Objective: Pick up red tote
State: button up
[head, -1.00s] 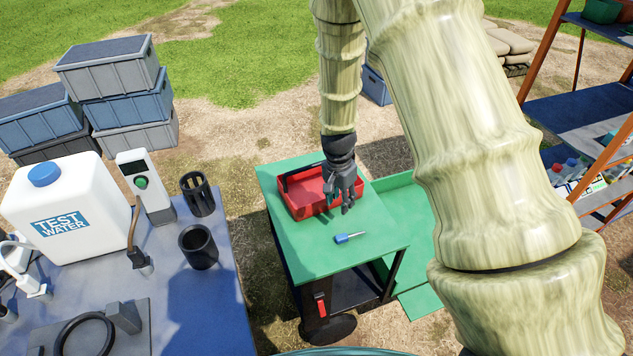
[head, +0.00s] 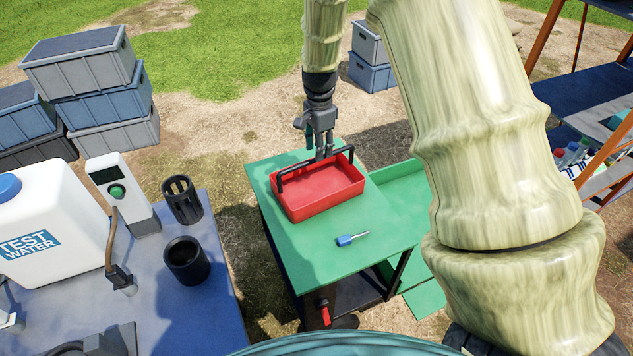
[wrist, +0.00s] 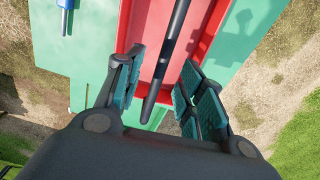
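The red tote (head: 322,190) is a shallow open tray with a black bar handle (head: 316,166) across its top. It sits on the green top of a small cart (head: 300,245). My gripper (head: 322,154) points down over the far side of the tote, at the handle. In the wrist view my gripper (wrist: 158,100) has its fingers spread on both sides of the handle (wrist: 165,60), with a gap on each side. The tote's red floor (wrist: 150,40) shows behind the handle. The tote looks empty where I can see into it.
A blue-handled tool (head: 350,238) lies on the cart top in front of the tote. At left is a blue table (head: 215,290) with a white water container (head: 50,225) and black cups. Stacked crates (head: 95,95) stand behind it. Shelves (head: 590,150) stand at right.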

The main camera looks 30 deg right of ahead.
jog(key=shift+a+f+p, duration=0.2)
jog(key=shift+f+p, duration=0.1)
jog(key=shift+f, duration=0.1)
jog(key=shift+w+f+p, duration=0.15)
jog(key=shift+f+p, duration=0.9)
jog(key=shift+f, duration=1.35)
grip_shut()
